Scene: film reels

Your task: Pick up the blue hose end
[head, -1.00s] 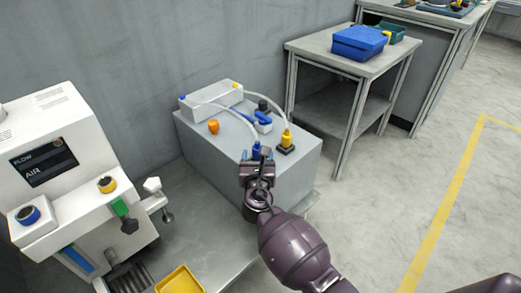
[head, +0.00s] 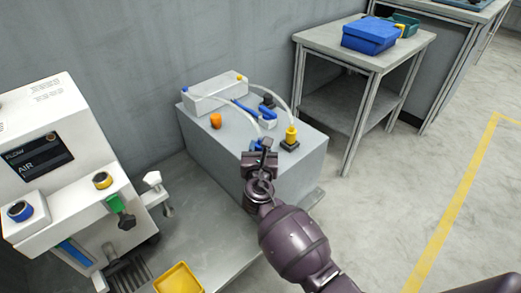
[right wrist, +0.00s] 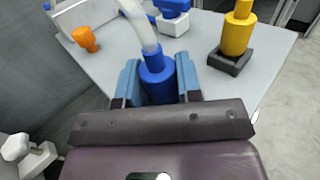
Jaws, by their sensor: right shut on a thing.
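The blue hose end (right wrist: 158,82) is a blue cylinder on a clear hose (right wrist: 141,27). In the right wrist view it sits between the two blue-grey fingers of my right gripper (right wrist: 157,83), which is shut on it. In the head view my right gripper (head: 261,148) is over the front of the grey block (head: 225,150) and mostly hides the blue end. The yellow hose end (head: 291,133) stands upright on a dark square base to the right. It also shows in the right wrist view (right wrist: 237,32). My left gripper is not in view.
A white box (head: 215,93), an orange knob (head: 216,121) and a blue-handled item (head: 245,108) are on the block behind the gripper. A white machine (head: 45,130) and a yellow tray (head: 179,279) are left. A table with a blue box (head: 370,36) stands back right.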

